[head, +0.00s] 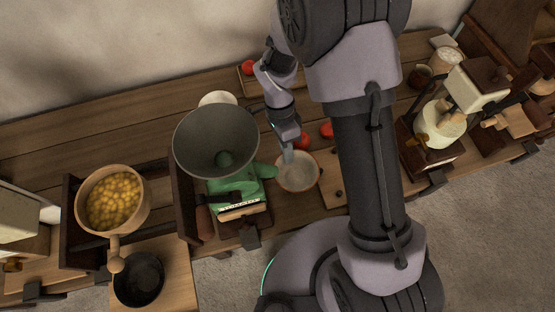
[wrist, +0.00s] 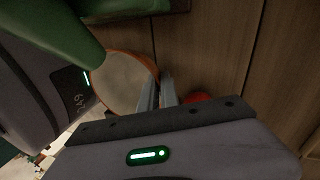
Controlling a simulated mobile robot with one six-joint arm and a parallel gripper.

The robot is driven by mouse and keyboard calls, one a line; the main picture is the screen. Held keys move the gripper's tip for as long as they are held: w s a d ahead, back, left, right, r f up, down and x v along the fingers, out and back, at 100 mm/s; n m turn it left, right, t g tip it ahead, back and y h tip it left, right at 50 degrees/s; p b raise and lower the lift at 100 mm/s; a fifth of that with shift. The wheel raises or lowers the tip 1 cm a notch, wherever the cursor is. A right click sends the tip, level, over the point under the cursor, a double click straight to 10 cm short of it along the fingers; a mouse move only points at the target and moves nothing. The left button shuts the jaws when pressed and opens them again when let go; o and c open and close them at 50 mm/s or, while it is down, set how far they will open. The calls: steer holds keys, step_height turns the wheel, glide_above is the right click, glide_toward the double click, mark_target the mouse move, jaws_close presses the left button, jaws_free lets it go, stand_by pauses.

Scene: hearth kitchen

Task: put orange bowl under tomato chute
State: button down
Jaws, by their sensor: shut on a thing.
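The orange bowl (head: 304,183), pale inside with an orange rim, is on the counter just right of the green tomato machine (head: 238,187). The machine's green chute (head: 264,170) points right and its end is at the bowl's left rim; I cannot tell the height between them. My gripper (head: 288,157) reaches down at the bowl's far side, shut on its rim. In the wrist view, the fingers (wrist: 158,95) pinch the rim of the bowl (wrist: 122,85), and the green chute (wrist: 50,28) hangs close over the bowl's edge.
A large grey funnel (head: 215,140) tops the machine. Red tomatoes (head: 326,130) lie behind the bowl, near a wooden board (head: 333,192). A wooden bowl of yellow pieces (head: 114,200) and a dark pan (head: 138,279) are at left. Another machine (head: 440,125) stands right.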

mark_target(277, 160)
steer(key=a+f, duration=0.1)
steer(key=a+f+b, duration=0.1)
steer(key=shift+s+a+f, duration=0.15)
steer(key=shift+s+a, duration=0.2)
steer(key=shift+s, duration=0.05)
steer(key=shift+d, duration=0.1)
steer(key=c, duration=2)
jaws_free()
steer(key=o, duration=0.4)
